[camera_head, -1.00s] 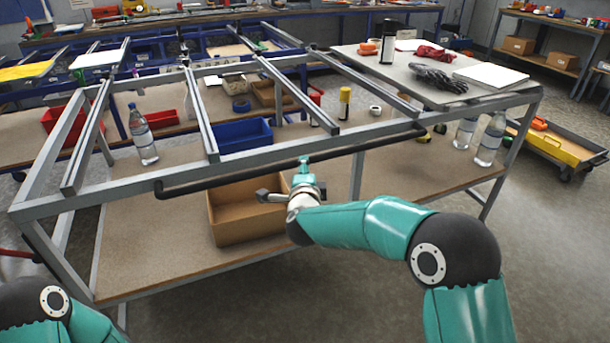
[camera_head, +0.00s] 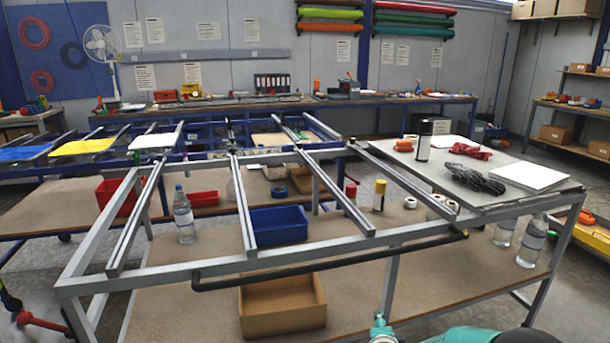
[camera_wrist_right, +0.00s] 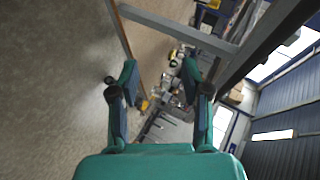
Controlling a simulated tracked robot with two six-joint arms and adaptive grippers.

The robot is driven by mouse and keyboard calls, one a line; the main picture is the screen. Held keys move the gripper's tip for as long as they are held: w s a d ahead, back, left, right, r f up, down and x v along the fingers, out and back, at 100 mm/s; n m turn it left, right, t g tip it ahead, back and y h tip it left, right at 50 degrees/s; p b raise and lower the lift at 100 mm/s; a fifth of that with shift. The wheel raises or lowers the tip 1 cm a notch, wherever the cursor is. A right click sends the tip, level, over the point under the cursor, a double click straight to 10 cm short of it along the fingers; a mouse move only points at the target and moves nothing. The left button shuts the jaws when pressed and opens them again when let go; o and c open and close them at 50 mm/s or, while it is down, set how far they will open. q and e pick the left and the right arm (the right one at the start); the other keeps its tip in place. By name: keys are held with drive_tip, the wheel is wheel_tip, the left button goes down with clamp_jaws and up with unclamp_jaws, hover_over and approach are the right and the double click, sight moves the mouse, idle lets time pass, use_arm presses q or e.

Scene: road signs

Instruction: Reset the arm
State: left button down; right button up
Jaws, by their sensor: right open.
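My right gripper (camera_wrist_right: 160,82) is open and empty in the right wrist view, with its two teal fingers spread apart. A grey metal frame bar (camera_wrist_right: 178,27) crosses beyond the fingertips there, apart from them. In the head view only a teal tip of my right gripper (camera_head: 381,328) shows at the bottom edge, below the front rail of the metal-framed workbench (camera_head: 140,278). My right arm (camera_head: 475,335) shows only partly along that edge. My left gripper is out of view.
The bench's lower shelf holds a cardboard box (camera_head: 283,322), a blue bin (camera_head: 276,226) and a water bottle (camera_head: 184,218). A black bar (camera_head: 330,266) runs along its front. Black gloves (camera_head: 473,179) lie on the right top panel.

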drive_tip(key=s+a+f+n+g+y+p, duration=0.1)
drive_tip(key=s+f+n+g, duration=0.3)
drive_tip(key=s, duration=0.9)
drive_tip(key=s+a+f+n+g+y+p, duration=0.2)
drive_tip(key=s+a+f+n+g+y, duration=0.1)
drive_tip(key=s+f, duration=0.8)
drive_tip(key=s+n+g+y, duration=0.1)
drive_tip(key=s+n, duration=0.1)
drive_tip(key=s, duration=0.1)
drive_tip(key=shift+s+n, duration=0.15)
drive_tip(key=shift+n, duration=0.25)
drive_tip(key=s+a+n+g, duration=0.1)
drive_tip(key=s, duration=0.2)
drive_tip(key=s+a+n+g+y, duration=0.1)
drive_tip(key=s+n, duration=0.1)
drive_tip(key=s, duration=0.1)
drive_tip(key=s+a+n+g+y, duration=0.1)
drive_tip(key=s+a+n, duration=0.1)
drive_tip(key=s, duration=0.1)
drive_tip(key=shift+s, duration=0.25)
drive_tip(key=shift+c, duration=0.6)
drive_tip(key=shift+s+n, duration=0.15)
drive_tip(key=shift+n, duration=0.25)
drive_tip(key=shift+c, duration=1.4)
drive_tip(key=shift+d+f, duration=0.1)
clamp_jaws()
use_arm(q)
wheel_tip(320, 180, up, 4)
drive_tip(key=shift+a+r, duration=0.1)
